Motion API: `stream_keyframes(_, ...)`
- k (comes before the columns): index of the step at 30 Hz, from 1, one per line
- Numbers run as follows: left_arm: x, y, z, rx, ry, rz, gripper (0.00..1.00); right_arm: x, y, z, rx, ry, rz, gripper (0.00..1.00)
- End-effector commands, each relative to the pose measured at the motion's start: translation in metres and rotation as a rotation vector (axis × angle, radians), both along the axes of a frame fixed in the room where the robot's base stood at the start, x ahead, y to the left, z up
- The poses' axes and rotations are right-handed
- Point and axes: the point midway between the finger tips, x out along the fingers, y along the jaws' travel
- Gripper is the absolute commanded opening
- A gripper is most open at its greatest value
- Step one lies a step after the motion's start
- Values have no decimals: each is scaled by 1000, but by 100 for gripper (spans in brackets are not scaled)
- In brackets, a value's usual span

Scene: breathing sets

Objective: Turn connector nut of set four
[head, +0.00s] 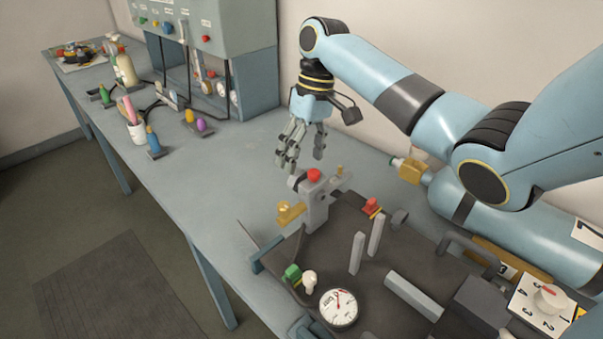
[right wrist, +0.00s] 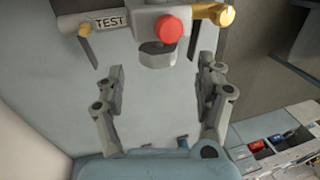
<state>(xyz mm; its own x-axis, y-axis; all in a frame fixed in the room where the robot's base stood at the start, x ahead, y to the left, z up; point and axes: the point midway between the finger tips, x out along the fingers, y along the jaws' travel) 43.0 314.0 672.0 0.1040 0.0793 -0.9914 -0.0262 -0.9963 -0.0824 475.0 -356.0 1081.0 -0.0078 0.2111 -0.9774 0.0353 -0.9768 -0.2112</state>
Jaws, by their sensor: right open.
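My right gripper (head: 303,158) points down and is open and empty, above the bench just behind a grey test block (head: 317,205). In the right wrist view its fingers (right wrist: 160,78) are spread, with the block's red button (right wrist: 169,29) beyond them. A brass fitting (head: 290,212) sticks out of the block's left side in the head view; it also shows at the upper right of the right wrist view (right wrist: 225,15). I cannot tell whether it is the connector nut of set four; no set number shows on the block. My left gripper is out of view.
A dark tray (head: 340,249) carries the block, a round gauge (head: 339,307) and upright grey plates (head: 357,252). A numbered dial (head: 548,298) is at lower right. Bottles and a cabinet (head: 228,50) stand at the back left. Bare bench (head: 215,170) lies left of the gripper.

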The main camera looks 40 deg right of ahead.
Motion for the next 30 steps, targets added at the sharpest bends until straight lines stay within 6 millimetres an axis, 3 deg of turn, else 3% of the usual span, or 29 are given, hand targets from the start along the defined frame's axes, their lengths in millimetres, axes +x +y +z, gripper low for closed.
stream_keyframes(3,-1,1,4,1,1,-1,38,-1,6,-23,2,4,-1,71)
stream_keyframes(9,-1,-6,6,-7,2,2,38,-1,11,-50,0,1,-1,71)
stream_keyframes(21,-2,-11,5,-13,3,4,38,-1,12,-58,-1,0,0,70)
stream_keyframes(30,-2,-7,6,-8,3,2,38,-1,12,-58,-1,0,0,31)
